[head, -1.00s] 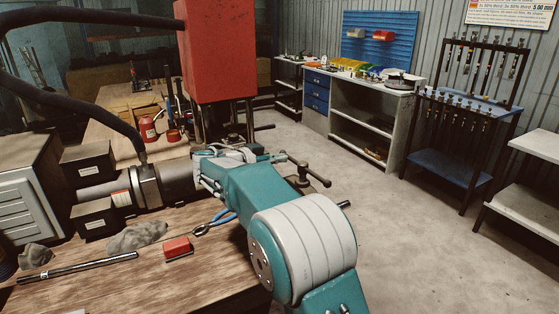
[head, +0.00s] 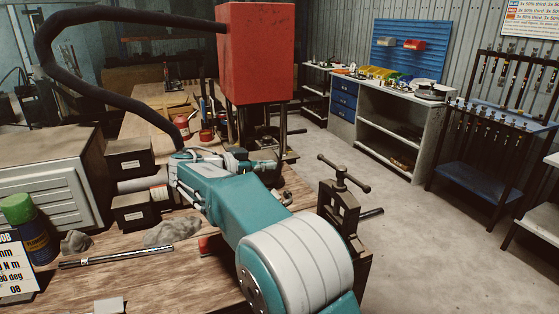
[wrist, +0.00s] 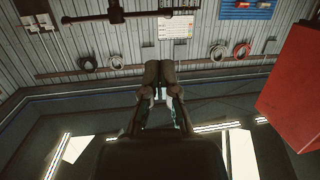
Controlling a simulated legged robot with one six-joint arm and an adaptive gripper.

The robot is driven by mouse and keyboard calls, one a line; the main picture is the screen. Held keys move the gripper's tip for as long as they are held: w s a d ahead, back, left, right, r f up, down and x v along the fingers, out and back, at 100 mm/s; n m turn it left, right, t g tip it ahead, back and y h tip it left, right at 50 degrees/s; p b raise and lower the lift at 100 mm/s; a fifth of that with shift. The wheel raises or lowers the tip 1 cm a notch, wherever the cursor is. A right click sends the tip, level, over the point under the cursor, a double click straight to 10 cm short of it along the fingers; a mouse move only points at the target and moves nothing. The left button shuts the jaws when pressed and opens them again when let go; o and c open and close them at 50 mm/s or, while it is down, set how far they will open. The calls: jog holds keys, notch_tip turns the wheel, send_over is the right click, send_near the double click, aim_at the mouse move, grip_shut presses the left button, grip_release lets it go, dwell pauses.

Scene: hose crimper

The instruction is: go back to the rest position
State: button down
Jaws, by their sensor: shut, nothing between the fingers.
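My gripper (wrist: 159,74) shows in the wrist view, its two dark fingers together with nothing between them. Behind it are the corrugated wall and bright strip lights, and no object touches the fingers. In the head view my teal and white arm reaches over the wooden bench, and the fingers cannot be made out there. The red box (head: 255,52) of the crimper, with a thick black hose (head: 100,95), stands beyond the arm. The same red box appears at the right of the wrist view (wrist: 295,85).
A vise (head: 340,205) stands at the bench's right edge, close to my arm. A metal rod (head: 118,257), a grey rag (head: 172,233) and a green-capped can (head: 28,228) are on the bench. The floor (head: 420,240) at right is clear.

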jog(key=s+d+n+g+y, duration=0.2)
jog(key=s+d+n+y, duration=0.35)
jog(key=s+d, duration=0.7)
jog(key=s+f+n+y, duration=0.3)
jog(key=s+f+y, duration=0.1)
jog(key=s, duration=0.8)
jog(key=s+f+n+t+y, duration=0.1)
jog(key=s+f+n+y, duration=0.3)
jog(key=s, duration=0.8)
jog(key=shift+d+f+y, duration=0.25)
jog(key=shift+f+y, duration=0.2)
jog(key=shift+f, duration=0.2)
jog(key=shift+d, duration=0.25)
jog(key=shift+a, duration=0.15)
